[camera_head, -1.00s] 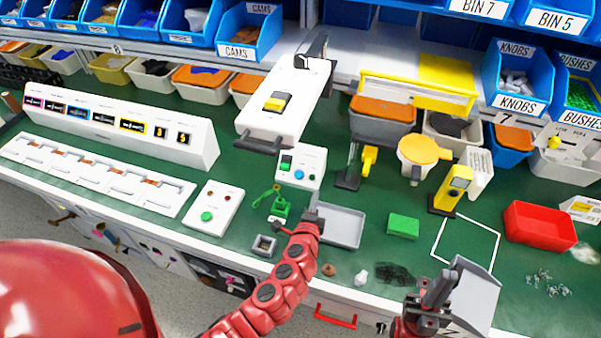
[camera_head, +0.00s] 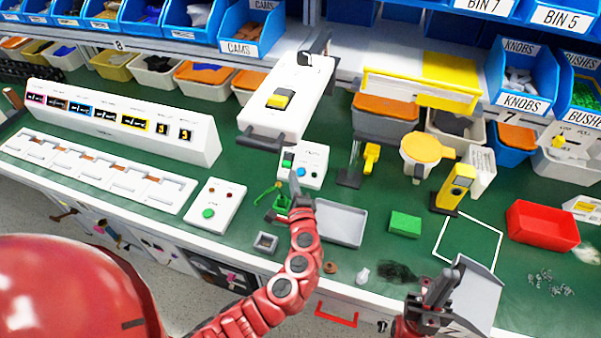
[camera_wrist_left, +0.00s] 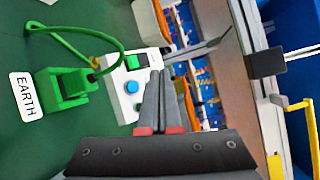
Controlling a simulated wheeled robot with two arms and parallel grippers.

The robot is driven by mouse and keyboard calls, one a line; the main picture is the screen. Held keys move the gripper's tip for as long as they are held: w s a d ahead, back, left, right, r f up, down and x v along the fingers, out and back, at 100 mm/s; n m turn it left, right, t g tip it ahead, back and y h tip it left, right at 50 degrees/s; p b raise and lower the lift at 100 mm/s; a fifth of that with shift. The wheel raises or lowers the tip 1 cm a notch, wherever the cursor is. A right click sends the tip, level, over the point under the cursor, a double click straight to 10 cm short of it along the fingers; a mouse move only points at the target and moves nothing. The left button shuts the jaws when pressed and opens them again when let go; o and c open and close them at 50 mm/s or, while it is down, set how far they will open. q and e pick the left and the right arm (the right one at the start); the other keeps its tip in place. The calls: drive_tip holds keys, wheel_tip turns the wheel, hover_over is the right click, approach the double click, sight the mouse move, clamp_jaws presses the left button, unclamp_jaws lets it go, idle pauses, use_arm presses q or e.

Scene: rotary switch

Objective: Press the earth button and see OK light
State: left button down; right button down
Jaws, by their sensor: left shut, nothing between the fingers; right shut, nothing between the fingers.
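In the left wrist view the green (camera_wrist_left: 132,62) and blue (camera_wrist_left: 132,87) buttons show on the box. A green clamp (camera_wrist_left: 68,88) with a looped green cable stands next to an EARTH label (camera_wrist_left: 27,97). My left gripper (camera_head: 294,176) is shut and empty, its tips close to the box's near side; contact cannot be told. My right gripper (camera_head: 440,285) is shut and empty at the front right. No OK lettering is readable.
A grey tray (camera_head: 341,224) lies right of my left arm. A green block (camera_head: 405,223) and red bin (camera_head: 542,226) lie further right. The large white unit (camera_head: 285,105) rises behind.

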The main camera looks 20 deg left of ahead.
sight(301, 176)
use_arm(q)
drive_tip(key=w+f+b, duration=0.4)
drive_tip(key=w+f, duration=0.1)
drive_tip(key=shift+d, duration=0.1)
drive_tip(key=shift+w+f+b, duration=0.35)
drive_tip(key=shift+w+b, duration=0.1)
drive_tip(key=shift+b, duration=0.1)
idle(1.5)
drive_tip(key=shift+w+f+b, duration=0.25)
drive_tip(key=shift+w+b, duration=0.1)
drive_tip(key=shift+b, duration=0.05)
drive_tip(key=shift+w+f+b, duration=0.3)
drive_tip(key=shift+b, duration=0.15)
idle(0.6)
idle(0.3)
drive_tip(key=shift+s+r+p, duration=0.55)
drive_tip(key=shift+s, duration=0.1)
